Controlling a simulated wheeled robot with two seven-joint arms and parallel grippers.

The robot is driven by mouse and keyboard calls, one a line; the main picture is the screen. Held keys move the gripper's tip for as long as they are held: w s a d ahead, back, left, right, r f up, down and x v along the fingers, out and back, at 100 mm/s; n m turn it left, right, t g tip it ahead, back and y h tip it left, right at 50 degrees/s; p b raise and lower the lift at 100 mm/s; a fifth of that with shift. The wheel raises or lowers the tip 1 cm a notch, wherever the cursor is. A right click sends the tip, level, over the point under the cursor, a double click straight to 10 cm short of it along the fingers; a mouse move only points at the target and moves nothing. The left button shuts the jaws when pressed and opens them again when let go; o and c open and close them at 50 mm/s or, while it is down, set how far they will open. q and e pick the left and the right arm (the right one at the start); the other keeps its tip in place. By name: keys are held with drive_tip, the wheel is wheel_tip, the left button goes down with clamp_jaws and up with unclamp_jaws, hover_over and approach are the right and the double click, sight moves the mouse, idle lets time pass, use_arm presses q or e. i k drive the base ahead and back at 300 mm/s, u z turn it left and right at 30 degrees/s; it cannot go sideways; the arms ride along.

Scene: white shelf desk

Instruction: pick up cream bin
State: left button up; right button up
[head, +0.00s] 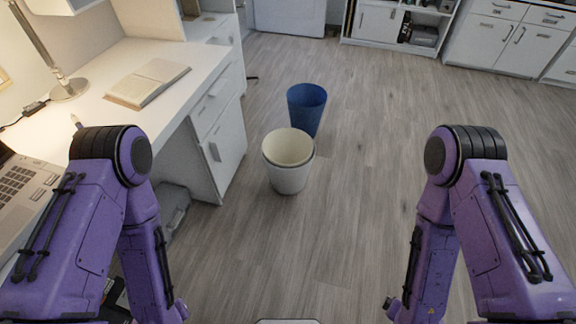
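The cream bin (288,178) stands upright on the wooden floor, near the middle of the head view, just right of the desk's drawer unit. Its open top faces me and its inside looks empty. A blue bin (307,108) stands close behind it and a little to the right. My two purple arms come in from the left and right edges, bent downward, with the cream bin ahead of them and between them. Both grippers are out of the picture below, so what they hold is hidden.
The white desk (120,75) with its drawers (215,140) runs along the left, bearing an open book (147,82), a lamp (68,88) and a laptop (22,190). White cabinets (495,45) line the back right. The floor (380,180) at centre and right is clear.

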sight(286, 148)
drive_tip(key=z, duration=0.6)
drive_tip(key=i, duration=1.95)
drive_tip(key=u, duration=0.25)
